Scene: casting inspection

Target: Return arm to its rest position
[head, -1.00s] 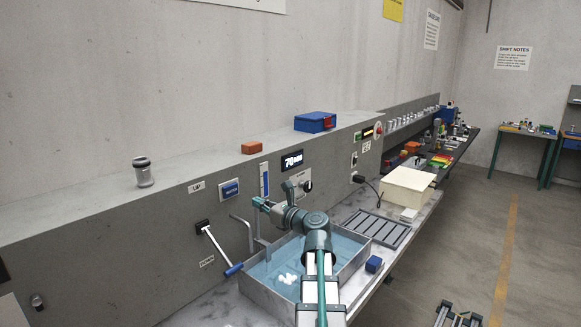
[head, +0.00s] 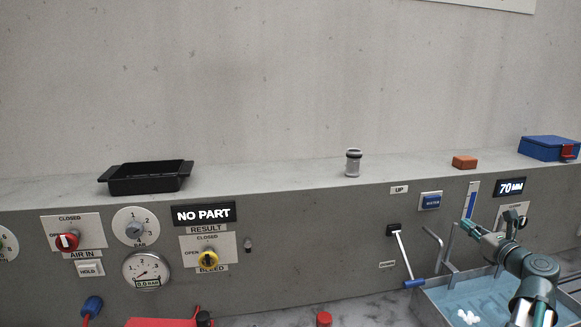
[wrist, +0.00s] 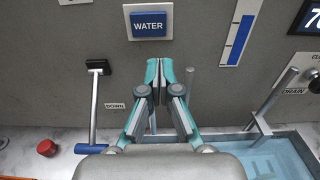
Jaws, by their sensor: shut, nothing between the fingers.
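My gripper (head: 469,228) is at the right of the head view, in front of the panel and above the water tank (head: 434,311). Its teal fingers are together and empty. In the wrist view my gripper (wrist: 171,68) points at the panel just below the blue WATER button (wrist: 148,25). The fingers look apart from the button. My arm reaches in from the lower right of the head view.
A lever with a blue handle (head: 413,283) and a bent metal bracket (head: 440,250) stand close to my gripper. A black tray (head: 146,178), a grey cylinder (head: 353,163), an orange block (head: 464,162) and a blue box (head: 548,148) sit on the ledge. The display reads NO PART (head: 203,214).

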